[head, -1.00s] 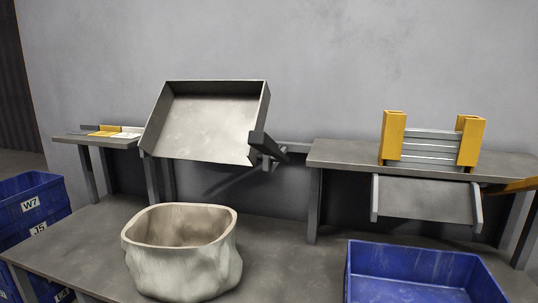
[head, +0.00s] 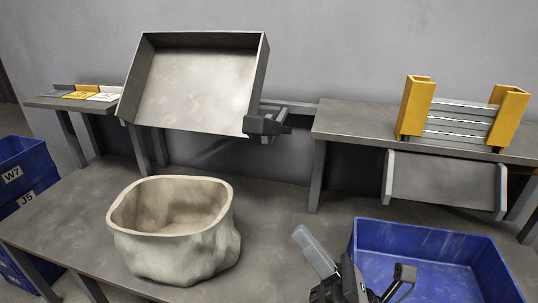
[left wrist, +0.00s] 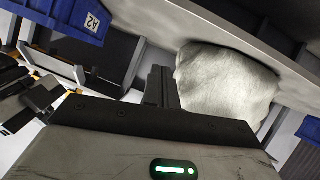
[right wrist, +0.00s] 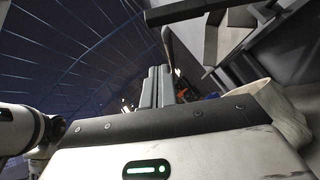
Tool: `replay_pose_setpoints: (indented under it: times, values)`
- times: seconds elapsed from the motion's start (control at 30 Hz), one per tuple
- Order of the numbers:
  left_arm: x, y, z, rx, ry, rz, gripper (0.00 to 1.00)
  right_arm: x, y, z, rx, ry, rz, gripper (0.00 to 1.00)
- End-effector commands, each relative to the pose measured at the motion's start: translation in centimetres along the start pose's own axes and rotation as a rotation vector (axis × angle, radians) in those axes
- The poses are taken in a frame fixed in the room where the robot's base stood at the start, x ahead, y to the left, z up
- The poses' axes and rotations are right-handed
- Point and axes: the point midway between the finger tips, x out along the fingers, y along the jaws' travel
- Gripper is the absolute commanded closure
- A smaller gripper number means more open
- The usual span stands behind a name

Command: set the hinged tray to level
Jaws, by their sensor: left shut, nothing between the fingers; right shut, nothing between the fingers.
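The hinged tray (head: 195,85) is a grey, shallow, walled tray above the back of the bench in the head view. It is tilted, its far side higher than its near edge, with its inside facing me. A dark block (head: 264,125) sits at its near right corner. My right gripper (head: 301,234) is low in the head view, below and to the right of the tray and apart from it; its grey fingers (right wrist: 158,85) are together and empty in the right wrist view. My left gripper (left wrist: 161,85) shows only in its wrist view, shut and empty.
A pale sack (head: 135,240) stands open on the bench below the tray. A blue crate (head: 430,238) is at right, beside my right gripper. A right shelf (head: 350,120) carries a yellow-ended rack (head: 415,105); a grey panel (head: 440,180) hangs below. Labelled blue bins (head: 28,165) stand at left.

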Motion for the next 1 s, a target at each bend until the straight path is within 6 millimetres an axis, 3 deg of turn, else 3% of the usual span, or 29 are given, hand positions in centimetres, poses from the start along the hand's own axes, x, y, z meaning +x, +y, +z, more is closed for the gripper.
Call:
replay_pose_setpoints:
  times: [0.17,0.57,0.73,1.0]
  values:
    - [-0.1,0.1,-0.3,-0.001,0.000,0.002,1.00,2.1,0.1,0.1,0.001,-0.003,0.005,1.00]
    - [0.0,-0.2,0.6,-0.003,-0.053,-0.008,1.00,10.4,0.1,0.2,0.001,-0.002,0.004,1.00]
    - [0.0,-0.3,0.6,-0.004,-0.068,-0.014,1.00,12.0,0.1,2.1,0.001,0.000,0.002,1.00]
    - [0.2,-0.5,1.2,-0.010,-0.090,-0.020,1.00,12.7,0.0,2.9,0.002,0.000,0.000,1.00]
